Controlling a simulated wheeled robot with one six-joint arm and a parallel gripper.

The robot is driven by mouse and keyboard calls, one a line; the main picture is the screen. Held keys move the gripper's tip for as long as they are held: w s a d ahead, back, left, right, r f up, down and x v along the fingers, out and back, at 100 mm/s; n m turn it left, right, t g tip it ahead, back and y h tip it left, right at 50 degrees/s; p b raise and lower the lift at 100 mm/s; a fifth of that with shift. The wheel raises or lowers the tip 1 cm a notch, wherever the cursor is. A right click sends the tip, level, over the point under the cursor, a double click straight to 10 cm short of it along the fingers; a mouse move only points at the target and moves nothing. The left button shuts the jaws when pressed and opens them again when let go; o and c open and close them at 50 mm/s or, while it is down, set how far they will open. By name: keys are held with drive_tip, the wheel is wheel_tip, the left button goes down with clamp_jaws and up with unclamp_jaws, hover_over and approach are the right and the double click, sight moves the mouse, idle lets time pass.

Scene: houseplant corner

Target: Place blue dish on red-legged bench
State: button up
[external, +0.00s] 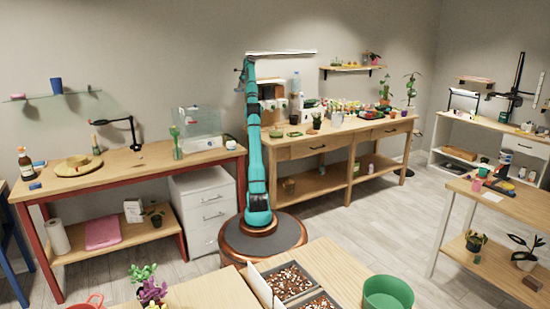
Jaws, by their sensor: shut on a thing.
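The red-legged bench (130,164) stands at the left, with a light wood top, red legs and a lower shelf. My teal arm (255,150) rises from its round base to the right of the bench, and its upper end bends away at the back. My gripper's jaws cannot be made out; they are hidden behind the arm's upper end. I cannot make out a blue dish anywhere, so whether it is in the jaws does not show.
The bench top holds a tan round object (78,164), a brown bottle (26,165), a small blue object (35,186), a black lamp (130,131) and a clear tank (198,130). Its front middle is bare. A white drawer unit (205,205) stands beneath its right end.

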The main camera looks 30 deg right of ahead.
drive_tip(key=w+a+f+n, duration=0.1)
drive_tip(key=a, duration=1.4)
drive_tip(key=w+a+f+n+g, duration=0.1)
drive_tip(key=w+a+n, duration=0.1)
drive_tip(key=a, duration=1.4)
drive_tip(key=w+a+f+n+g, duration=0.1)
drive_tip(key=a+f, duration=0.1)
drive_tip(key=a, duration=1.3)
drive_tip(key=shift+w+a, duration=0.25)
drive_tip(key=s+a+f+n, duration=0.15)
drive_tip(key=s+a, duration=0.25)
drive_tip(key=a, duration=0.7)
drive_tip(key=s+a+f+n, duration=0.1)
drive_tip(key=s+a+f, duration=0.3)
drive_tip(key=a, duration=0.8)
drive_tip(key=n+g, duration=0.1)
drive_tip(key=n, duration=0.1)
hover_over(133, 163)
wheel_tip(133, 163, down, 5)
drive_tip(key=f+m, duration=0.1)
drive_tip(key=f, duration=0.4)
drive_tip(key=d+f+m, duration=0.1)
drive_tip(key=f, duration=0.5)
drive_tip(key=f+m, duration=0.1)
drive_tip(key=f, duration=0.5)
drive_tip(key=shift+w+d+m+t, duration=0.25)
drive_tip(key=shift+w+t, duration=0.15)
drive_tip(key=shift+f, duration=2)
drive_tip(key=shift+f, duration=0.15)
